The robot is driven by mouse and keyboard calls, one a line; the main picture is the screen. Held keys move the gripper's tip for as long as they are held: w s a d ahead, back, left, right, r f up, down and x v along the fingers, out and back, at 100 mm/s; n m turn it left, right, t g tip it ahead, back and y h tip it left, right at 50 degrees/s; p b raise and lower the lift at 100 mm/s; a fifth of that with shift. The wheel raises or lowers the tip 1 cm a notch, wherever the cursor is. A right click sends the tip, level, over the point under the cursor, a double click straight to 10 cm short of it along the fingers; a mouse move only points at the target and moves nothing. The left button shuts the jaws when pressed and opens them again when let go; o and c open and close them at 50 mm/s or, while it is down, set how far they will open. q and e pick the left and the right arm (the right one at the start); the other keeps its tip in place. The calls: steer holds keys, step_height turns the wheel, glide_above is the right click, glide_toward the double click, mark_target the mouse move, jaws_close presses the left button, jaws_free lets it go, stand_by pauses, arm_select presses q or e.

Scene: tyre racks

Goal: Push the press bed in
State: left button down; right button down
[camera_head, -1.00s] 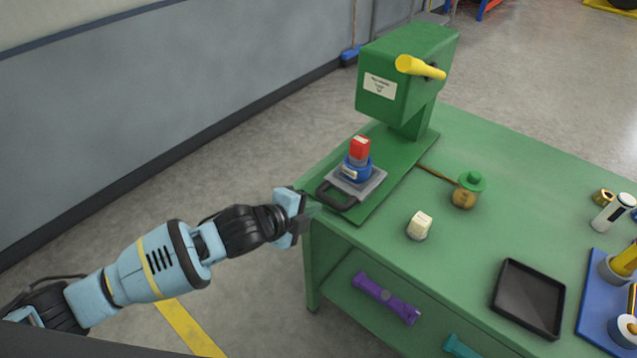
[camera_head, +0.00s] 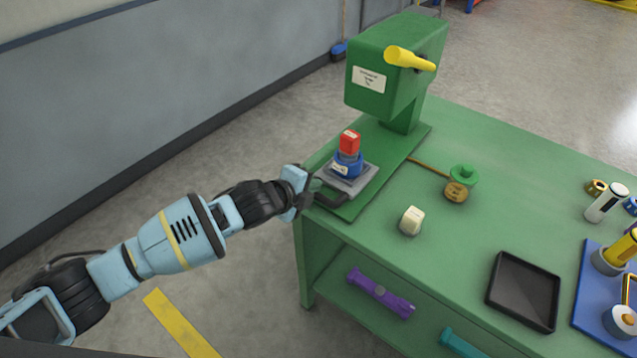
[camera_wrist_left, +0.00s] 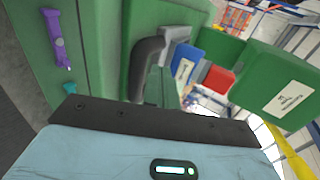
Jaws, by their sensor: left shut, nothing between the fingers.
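The bed carries a blue holder (camera_head: 350,170) with a red block (camera_head: 349,143) on top. A dark looped handle (camera_head: 332,201) sticks out of the bed's front. My left gripper (camera_head: 310,195) is shut and empty, right at the handle; I cannot tell whether it touches. In the left wrist view the handle (camera_wrist_left: 146,70) and press (camera_wrist_left: 275,90) lie beyond the gripper. My right gripper is not in view.
A white block (camera_head: 411,220), a green-capped brown piece (camera_head: 459,185), a black tray (camera_head: 524,290) and a blue mat (camera_head: 590,300) with parts lie to the right. A purple piece (camera_head: 381,293) is on the shelf below. The floor left of the table is clear.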

mark_target(340, 179)
arm_select(q)
steer(key=shift+x, duration=1.2)
steer(key=shift+d, duration=0.1)
steer(key=shift+w, duration=0.1)
